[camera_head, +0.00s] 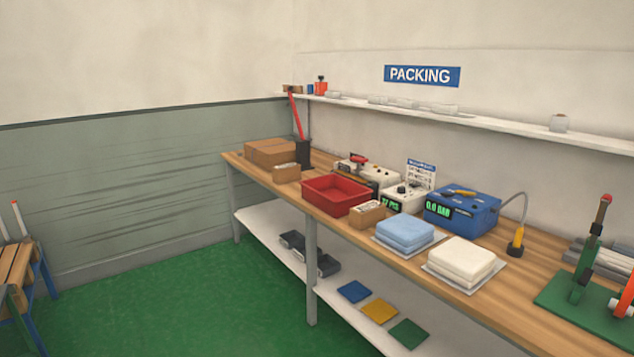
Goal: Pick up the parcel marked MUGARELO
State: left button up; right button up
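Several brown parcels are on the wooden workbench (407,273). A small parcel (368,214) with a pale label on top sits in front of the red tray. Another small parcel (286,172) with a pale label stands near the bench's left end. A larger brown box (271,152) lies behind it at the far left. The labels are too small to read, so I cannot tell which parcel is marked MUGARELO. Neither of my grippers shows in the head view.
A red tray (338,207), blue folded stack (405,235), white folded stack (461,262) and blue device (461,212) crowd the bench. A green press (584,310) stands at the right. The green floor (190,300) is clear before the bench. A slatted wooden seat (14,266) stands left.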

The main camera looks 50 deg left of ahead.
aim_at(291, 172)
jog(key=i+j, duration=0.15)
jog(key=j, duration=0.5)
jog(key=i+j+u, duration=0.1)
jog(key=j, duration=0.55)
jog(key=i+j, duration=0.15)
jog(key=j, duration=0.5)
jog(key=i+j+u, duration=0.1)
jog(key=j, duration=0.55)
jog(key=i+j, duration=0.25)
jog(key=j, duration=0.4)
jog(key=i+j+u, duration=0.1)
jog(key=j, duration=0.55)
jog(key=i+j, duration=0.3)
jog(key=j, duration=0.3)
jog(key=i+j, duration=0.2)
jog(key=j, duration=0.45)
jog(key=k+u, duration=0.05)
